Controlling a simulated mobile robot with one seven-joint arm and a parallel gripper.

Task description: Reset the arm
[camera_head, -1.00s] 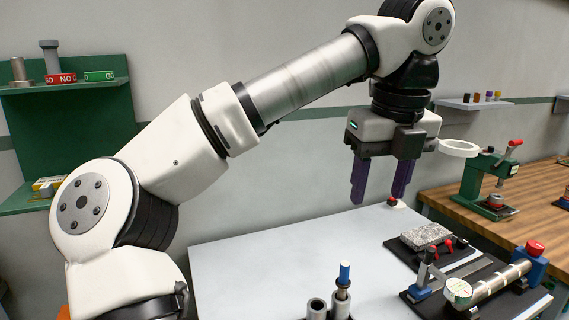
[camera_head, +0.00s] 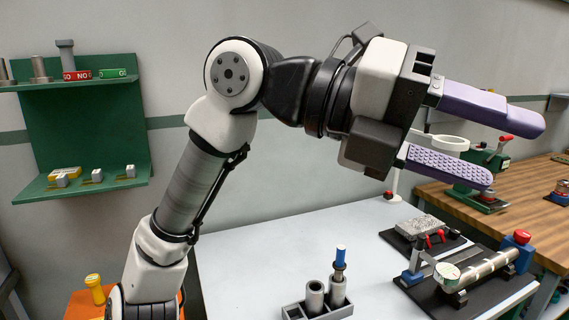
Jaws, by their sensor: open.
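My gripper (camera_head: 468,137) is raised high above the light grey table (camera_head: 235,258) and points to the right. Its two purple fingers are spread apart, with nothing held between them. The arm is bent, with its elbow high at the upper middle of the view.
On the table stand a grey holder (camera_head: 318,310) with cylinders and a blue-topped pin, a pipe vise (camera_head: 480,270) with a pipe, and a speckled block (camera_head: 419,226). A green press (camera_head: 482,172) stands on the wooden bench (camera_head: 437,192). Green shelves (camera_head: 85,128) hang at left.

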